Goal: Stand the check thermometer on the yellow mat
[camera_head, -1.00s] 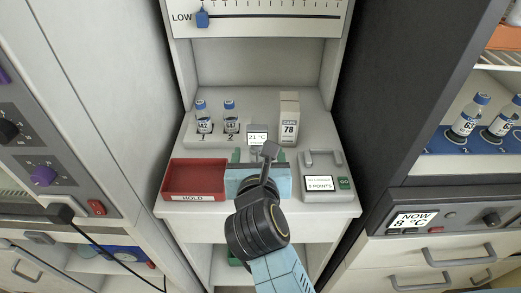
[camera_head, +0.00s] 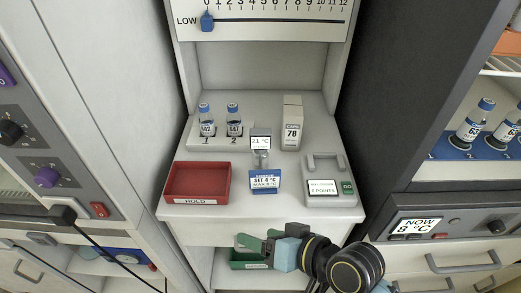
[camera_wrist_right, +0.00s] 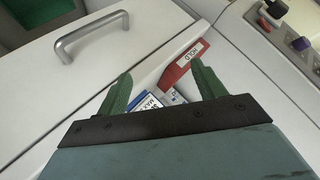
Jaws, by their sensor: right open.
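The check thermometer (camera_head: 261,141), a small upright display reading 21 °C on a clear stem, stands on the white worktop. A blue-and-white card (camera_head: 265,180) reading SET 4 °C, MAX 8 °C stands just in front of it. The card also shows, partly, between my fingers in the right wrist view (camera_wrist_right: 146,102). My right gripper (camera_head: 250,246) is open and empty, in front of and below the worktop's front edge. Its green fingers are spread in the right wrist view (camera_wrist_right: 161,72). No yellow mat shows in these frames. My left gripper is out of view.
A red HOLD tray (camera_head: 168,185) sits left of the card; a grey recorder (camera_head: 325,193) sits right. Two vials (camera_head: 234,127) stand on a white rack behind, beside a box marked 78 (camera_head: 291,125). A green bin (camera_head: 250,266) is below. Cabinets flank both sides.

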